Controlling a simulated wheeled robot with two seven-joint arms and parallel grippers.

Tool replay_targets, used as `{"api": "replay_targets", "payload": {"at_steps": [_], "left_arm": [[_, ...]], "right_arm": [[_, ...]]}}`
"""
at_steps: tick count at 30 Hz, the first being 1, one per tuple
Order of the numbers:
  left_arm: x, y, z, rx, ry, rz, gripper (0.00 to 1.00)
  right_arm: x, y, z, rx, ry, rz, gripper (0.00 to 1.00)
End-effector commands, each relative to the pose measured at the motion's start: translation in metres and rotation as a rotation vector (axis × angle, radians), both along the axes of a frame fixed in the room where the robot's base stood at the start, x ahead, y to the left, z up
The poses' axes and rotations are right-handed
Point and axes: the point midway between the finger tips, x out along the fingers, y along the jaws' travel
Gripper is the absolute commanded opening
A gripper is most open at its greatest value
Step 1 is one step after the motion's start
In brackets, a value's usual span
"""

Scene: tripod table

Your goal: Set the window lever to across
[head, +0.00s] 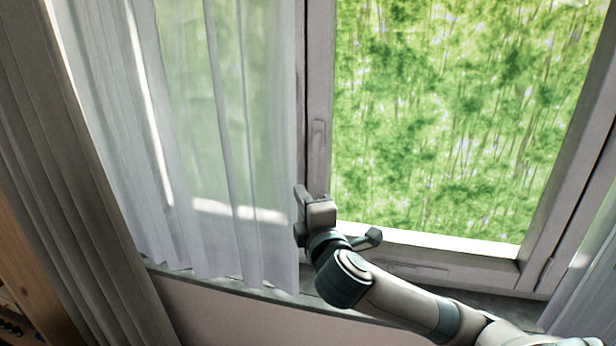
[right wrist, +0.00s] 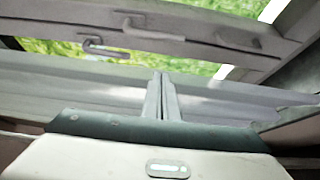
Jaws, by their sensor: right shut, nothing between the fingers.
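A slim grey shape that looks like the window lever (head: 318,140) stands upright along the frame post between the two panes in the head view. In the right wrist view, a pale loop-ended lever shape (right wrist: 105,50) hangs off a grey frame bar; I cannot tell if it is the same part. My right gripper (head: 300,212) is at the post's lower part, below the lever and apart from it, beside the curtain edge. In the right wrist view its fingers (right wrist: 161,95) are together with nothing between them. My left gripper is not in view.
A sheer white curtain (head: 190,130) covers the left pane, and a grey drape (head: 70,190) hangs at the far left. The sill (head: 235,290) runs below. The right pane (head: 440,110) is uncovered, with greenery behind it.

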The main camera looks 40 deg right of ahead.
Motion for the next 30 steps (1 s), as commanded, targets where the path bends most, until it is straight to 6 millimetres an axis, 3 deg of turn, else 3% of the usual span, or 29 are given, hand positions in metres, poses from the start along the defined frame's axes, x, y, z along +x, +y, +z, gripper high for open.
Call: {"api": "replay_targets", "payload": {"at_steps": [14,30], "left_arm": [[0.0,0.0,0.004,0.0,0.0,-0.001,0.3],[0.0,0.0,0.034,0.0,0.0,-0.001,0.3]], "right_arm": [[0.008,-0.003,0.0,0.003,0.001,-0.001,0.0],[0.08,-0.028,0.002,0.002,0.003,-0.003,0.0]]}}
